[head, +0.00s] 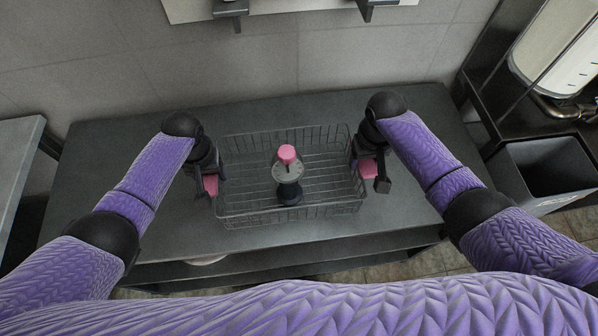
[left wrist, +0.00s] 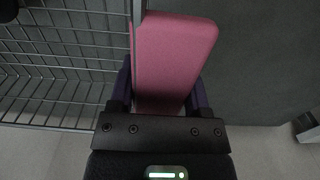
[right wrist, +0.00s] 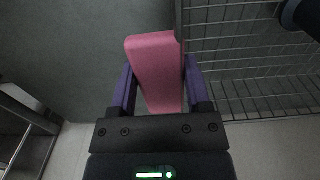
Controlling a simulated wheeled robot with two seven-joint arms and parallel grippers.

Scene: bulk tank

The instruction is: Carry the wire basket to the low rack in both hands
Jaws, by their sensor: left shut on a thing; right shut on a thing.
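The grey wire basket (head: 320,211) is over the middle of the dark table, with a pink handle block on each short side. My left gripper (head: 209,178) is shut on the left pink handle (head: 211,186), which fills the jaws in the left wrist view (left wrist: 172,60). My right gripper (head: 371,170) is shut on the right pink handle (head: 368,169), also between the fingers in the right wrist view (right wrist: 156,70). Inside the basket stands an upright part with a pink knob (head: 287,154), a grey disc and a black base. I cannot tell whether the basket's bottom touches the tabletop.
The dark table (head: 120,180) is bare to both sides of the basket and has a lower shelf (head: 290,262). A grey open bin (head: 543,172) and a steel frame with a white tank (head: 560,50) stand at the right. Another grey surface (head: 18,150) is at the left.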

